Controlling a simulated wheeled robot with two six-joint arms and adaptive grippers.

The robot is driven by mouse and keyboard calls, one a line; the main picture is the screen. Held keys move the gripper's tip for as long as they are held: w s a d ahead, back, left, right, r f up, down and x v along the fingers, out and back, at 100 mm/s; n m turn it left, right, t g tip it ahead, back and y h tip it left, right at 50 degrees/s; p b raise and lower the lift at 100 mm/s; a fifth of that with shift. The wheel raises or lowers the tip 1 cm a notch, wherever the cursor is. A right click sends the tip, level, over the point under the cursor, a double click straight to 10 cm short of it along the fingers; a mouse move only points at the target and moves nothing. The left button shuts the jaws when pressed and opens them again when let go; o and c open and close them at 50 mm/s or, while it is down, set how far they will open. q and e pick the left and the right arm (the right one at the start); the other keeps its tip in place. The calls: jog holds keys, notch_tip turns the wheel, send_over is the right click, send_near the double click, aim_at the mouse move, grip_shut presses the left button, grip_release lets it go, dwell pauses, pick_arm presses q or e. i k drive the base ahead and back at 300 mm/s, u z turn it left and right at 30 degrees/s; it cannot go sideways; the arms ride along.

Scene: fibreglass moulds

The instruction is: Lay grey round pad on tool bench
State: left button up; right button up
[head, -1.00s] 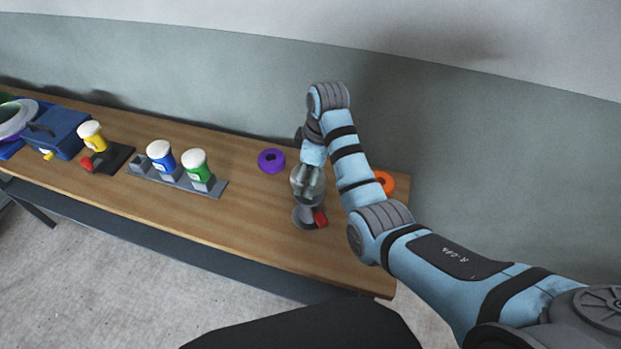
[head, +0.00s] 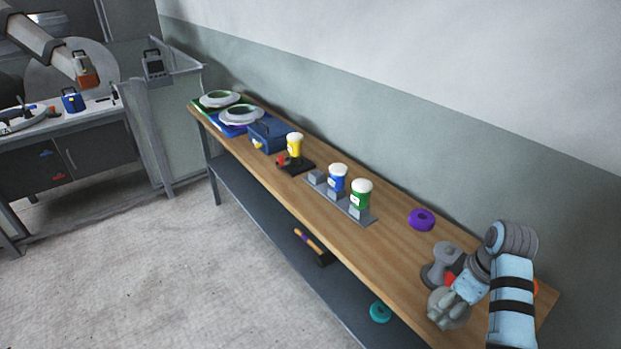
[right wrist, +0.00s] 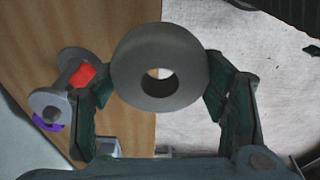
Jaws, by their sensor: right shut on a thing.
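The grey round pad (right wrist: 160,66), a thick ring with a hole, is between the fingers of my right gripper (right wrist: 160,90) in the right wrist view. The fingers are shut on its two sides. In the head view the pad (head: 458,312) and my right gripper (head: 442,311) are at the lower right, over the near part of a long wooden bench (head: 395,262). A grey-topped bench (head: 68,125) with tools stands far left; I cannot tell which one is the tool bench. My left gripper is out of view.
A grey spool-like stand with a red part (head: 440,268) is beside my right gripper. Open floor (head: 170,270) lies left.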

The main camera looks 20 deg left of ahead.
aim_at(371, 246)
jog(key=k, duration=1.05)
jog(key=u, duration=0.8)
jog(key=i, duration=0.7)
jog(key=u, duration=0.95)
jog(key=i, duration=0.85)
jog(key=z, duration=0.8)
jog(key=i, duration=0.7)
jog(key=z, duration=0.75)
